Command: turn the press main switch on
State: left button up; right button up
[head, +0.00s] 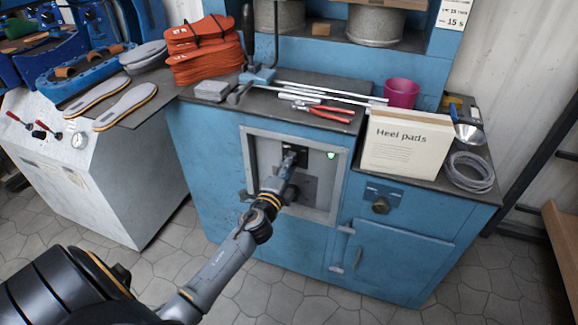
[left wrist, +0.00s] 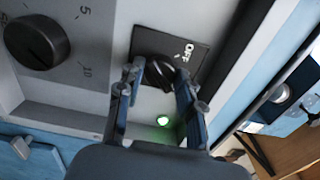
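The main switch is a black knob (left wrist: 155,70) on a black square plate (left wrist: 196,58) with a white OFF mark, seen in the left wrist view. In the head view the plate (head: 300,151) sits in the grey recessed panel (head: 247,160) of the blue press. My left gripper (head: 290,163) reaches into the recess. In the left wrist view its fingertips (left wrist: 158,72) lie on both sides of the knob and appear closed on it. The knob's pointer is mostly hidden. A green lamp (head: 331,155) beside the switch is lit. My right gripper is not in view.
A larger black dial (left wrist: 37,42) with numbers is beside the switch. The press top holds a Heel pads box (head: 406,146), red-handled pliers (head: 330,113), a magenta cup (head: 401,93) and a wire coil (head: 470,172). The tiled floor in front is clear.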

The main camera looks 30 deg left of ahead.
pick_arm(q)
jog(key=o, duration=0.3)
jog(key=shift+s, duration=0.1)
jog(key=v, duration=1.1)
jog(key=shift+s+d, duration=0.2)
jog(key=shift+s, duration=0.2)
